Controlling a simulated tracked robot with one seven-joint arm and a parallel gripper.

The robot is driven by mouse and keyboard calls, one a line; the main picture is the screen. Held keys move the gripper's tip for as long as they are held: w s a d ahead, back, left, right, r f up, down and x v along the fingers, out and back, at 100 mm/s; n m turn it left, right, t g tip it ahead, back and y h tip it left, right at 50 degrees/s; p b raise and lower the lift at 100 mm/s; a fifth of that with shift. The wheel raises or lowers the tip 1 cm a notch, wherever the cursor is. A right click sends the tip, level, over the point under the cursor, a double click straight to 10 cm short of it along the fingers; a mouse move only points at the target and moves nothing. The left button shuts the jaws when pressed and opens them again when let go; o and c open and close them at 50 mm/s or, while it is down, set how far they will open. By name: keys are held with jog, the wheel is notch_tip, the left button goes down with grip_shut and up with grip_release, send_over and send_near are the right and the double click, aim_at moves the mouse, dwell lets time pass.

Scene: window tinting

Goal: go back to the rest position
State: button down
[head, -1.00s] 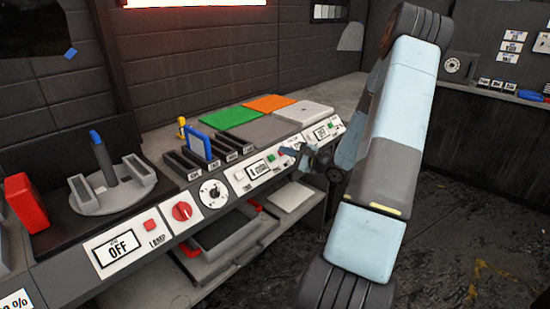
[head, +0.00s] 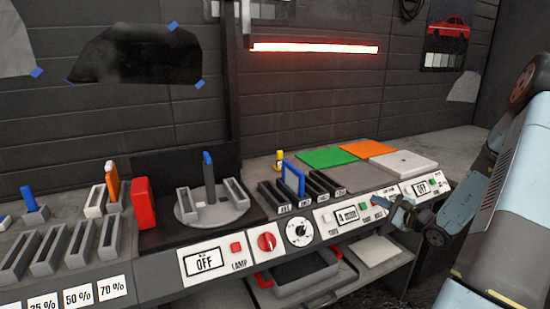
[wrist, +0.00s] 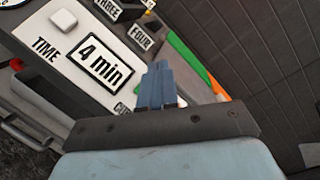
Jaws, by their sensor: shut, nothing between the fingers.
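My gripper (head: 400,214) is at the right part of the bench in the head view, in front of the control panel near the "4 min" display (head: 347,216). In the wrist view my gripper (wrist: 158,72) shows with its two blue fingers together and nothing between them. The "4 min" display (wrist: 101,58) lies just beyond and left of the fingers there. My arm (head: 500,220) reaches in from the right edge of the head view. Whether the fingertips touch the panel cannot be told.
A row of dark slots (head: 325,185) holds a blue-handled piece (head: 293,179). Green (head: 326,158), orange (head: 368,149) and pale (head: 404,163) plates lie behind the panel. A round turntable (head: 236,207) and a red block (head: 143,204) stand left. A red lamp (head: 313,47) glows above.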

jog(key=s+a+r+n+g+y, duration=0.1)
jog(key=s+a+r+n+g, duration=0.5)
jog(key=a, duration=0.4)
jog(key=s+a+r+n+g, duration=0.5)
jog(key=s+a+n+g, duration=0.15)
jog(key=a, duration=0.45)
jog(key=s+d+r+n+t+h, duration=0.1)
jog(key=s+r+n+h, duration=0.2)
jog(key=s, duration=0.6)
jog(key=s+d+r+n+t+h, duration=0.1)
jog(key=s+r+n+t+h, duration=0.1)
jog(key=s+r+h, duration=0.5)
jog(key=s+r+n, duration=0.1)
jog(key=s, duration=0.2)
jog(key=shift+r, duration=0.3)
